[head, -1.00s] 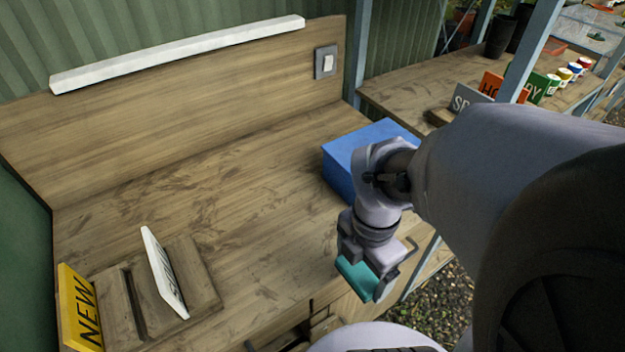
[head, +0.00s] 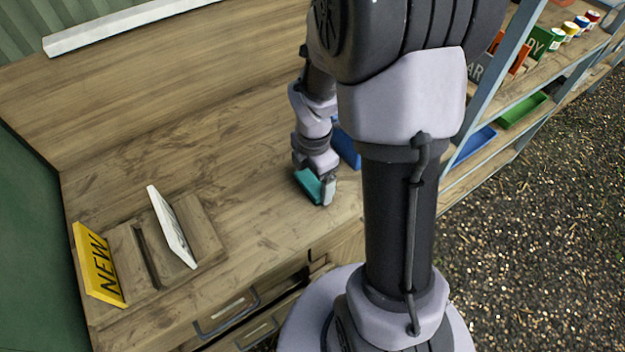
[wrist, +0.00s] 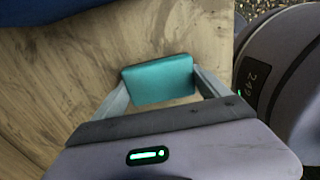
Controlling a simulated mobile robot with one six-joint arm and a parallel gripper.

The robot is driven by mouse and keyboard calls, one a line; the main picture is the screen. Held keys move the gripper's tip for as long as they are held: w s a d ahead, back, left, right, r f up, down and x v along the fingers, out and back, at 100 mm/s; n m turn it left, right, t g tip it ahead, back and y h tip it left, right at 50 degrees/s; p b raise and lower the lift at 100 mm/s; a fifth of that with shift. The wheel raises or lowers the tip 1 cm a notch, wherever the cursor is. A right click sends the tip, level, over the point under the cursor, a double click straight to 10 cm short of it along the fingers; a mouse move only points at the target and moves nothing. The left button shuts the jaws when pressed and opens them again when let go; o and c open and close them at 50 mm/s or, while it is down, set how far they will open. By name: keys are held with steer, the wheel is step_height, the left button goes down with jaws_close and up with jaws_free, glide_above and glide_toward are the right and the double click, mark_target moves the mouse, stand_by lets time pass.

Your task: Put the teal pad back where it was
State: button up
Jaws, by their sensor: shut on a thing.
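The teal pad (head: 309,184) is between the fingers of my gripper (head: 313,186), over the right part of the wooden bench top near its front edge. In the wrist view the teal pad (wrist: 158,80) spans the gap between both fingertips, and my gripper (wrist: 160,84) is shut on it. The pad is at or just above the wood; I cannot tell whether it touches. The blue box (head: 346,148) stands right behind the gripper, partly hidden by my arm. Its blue edge also shows at the top of the wrist view (wrist: 50,8).
A wooden holder (head: 205,235) with a white sign (head: 172,228) and a yellow NEW sign (head: 98,265) stands at the bench's left. The middle of the bench top is clear. Drawers (head: 228,308) sit under the front edge. Shelves with blue (head: 474,146) and green (head: 522,109) trays are at right.

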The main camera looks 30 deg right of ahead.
steer(key=shift+r, duration=0.1)
steer(key=o, duration=1.3)
steer(key=shift+f, duration=0.2)
step_height(320, 180, up, 12)
steer(key=p, duration=0.6)
step_height(320, 180, up, 4)
steer(key=m+t, duration=0.1)
steer(key=m, duration=0.2)
glide_above(314, 180)
steer(key=a, duration=0.3)
steer(key=s+a+r+m+t+b, duration=0.1)
steer(key=s+a+r+m, duration=0.1)
steer(key=m, duration=0.4)
steer(key=s+a+r+m+t+y+b, duration=0.1)
steer(key=s+a+r+m+t, duration=0.1)
steer(key=s+a+m, duration=0.3)
steer(key=s+a+r+m+t+y+b, duration=0.1)
steer(key=s+a+r+m, duration=0.2)
steer(key=m, duration=0.5)
steer(key=shift+s+a+r+m+t, duration=0.25)
steer(key=shift+s+a+m+t, duration=0.15)
steer(key=shift+s+a, duration=0.35)
